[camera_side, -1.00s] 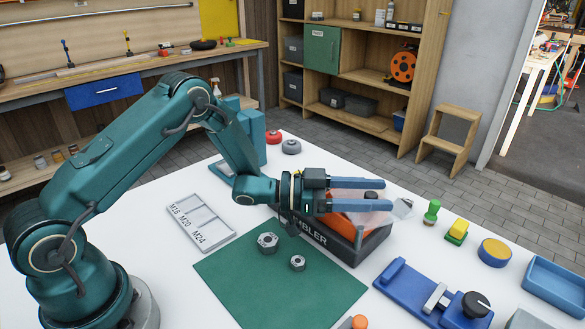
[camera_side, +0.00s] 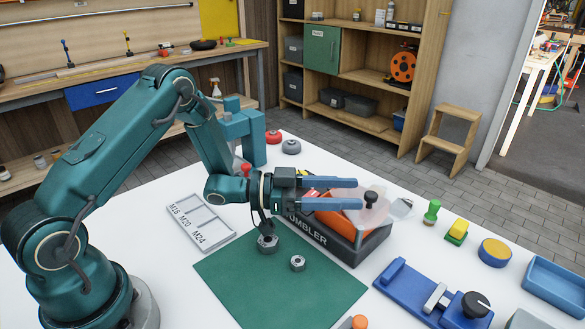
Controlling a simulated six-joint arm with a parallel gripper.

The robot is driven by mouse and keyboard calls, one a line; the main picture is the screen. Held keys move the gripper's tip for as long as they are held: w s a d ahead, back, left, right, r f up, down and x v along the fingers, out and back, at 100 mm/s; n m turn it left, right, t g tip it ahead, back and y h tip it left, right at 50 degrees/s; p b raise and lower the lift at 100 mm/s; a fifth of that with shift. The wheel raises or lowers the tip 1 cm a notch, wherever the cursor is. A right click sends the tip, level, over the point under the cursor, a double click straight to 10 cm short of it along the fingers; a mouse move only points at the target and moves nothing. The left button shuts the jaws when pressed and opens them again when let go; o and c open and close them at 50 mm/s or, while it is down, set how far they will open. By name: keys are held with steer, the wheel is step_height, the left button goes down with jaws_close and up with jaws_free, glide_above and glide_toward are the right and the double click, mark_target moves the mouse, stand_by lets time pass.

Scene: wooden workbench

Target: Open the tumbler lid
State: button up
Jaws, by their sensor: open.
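The tumbler (camera_side: 345,250) is a dark box with a partly hidden "TUMBLER" label, an orange drum and a translucent lid (camera_side: 378,214) on its right part. A black knob (camera_side: 370,198) stands up from the lid. My gripper (camera_side: 358,193) points right, its two blue fingers level and apart, with nothing between them that I can see.
Two hex nuts (camera_side: 267,243) lie on the green mat (camera_side: 280,290) in front. A labelled grey tray (camera_side: 200,222) lies left. A blue fixture with a black knob (camera_side: 432,295), a green peg (camera_side: 432,211), a yellow-topped block (camera_side: 457,231) and a blue bin (camera_side: 555,282) stand right.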

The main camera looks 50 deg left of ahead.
mark_target(372, 193)
steer(key=d+n+t, duration=0.1)
steer(key=w+d+r+n+t+y, duration=0.1)
steer(key=w+d+n+t+y, duration=0.1)
steer(key=shift+w+d+r, duration=0.25)
steer(key=shift+d, duration=0.05)
steer(key=n+y, duration=0.1)
steer(key=d+n+t+y, duration=0.1)
steer(key=y, duration=0.1)
steer(key=shift+w, duration=0.35)
steer(key=shift+d+f+n+t+y, duration=0.1)
steer(key=shift+n+t+y, duration=0.15)
steer(key=shift+n+y, duration=0.25)
steer(key=shift+d+f+n+t+y, duration=0.1)
steer(key=shift+n+t+y, duration=0.15)
steer(key=shift+n+y, duration=0.25)
steer(key=shift+s+f+y, duration=0.15)
steer(key=shift+f+y, duration=0.05)
steer(key=shift+y, duration=0.6)
steer(key=shift+s+a+f+n+y, duration=0.2)
steer(key=shift+s+n+y, duration=0.1)
steer(key=shift+y, duration=0.35)
steer(key=shift+s+a+f+n+y, duration=0.15)
steer(key=shift+a+n+y, duration=0.15)
steer(key=shift+y, duration=0.3)
steer(key=shift+s+a+f+n+y, duration=0.15)
steer(key=shift+s+n+y, duration=0.15)
steer(key=shift+y, duration=0.35)
steer(key=shift+w+r, duration=0.1)
steer(key=shift+w, duration=2.5)
jaws_close()
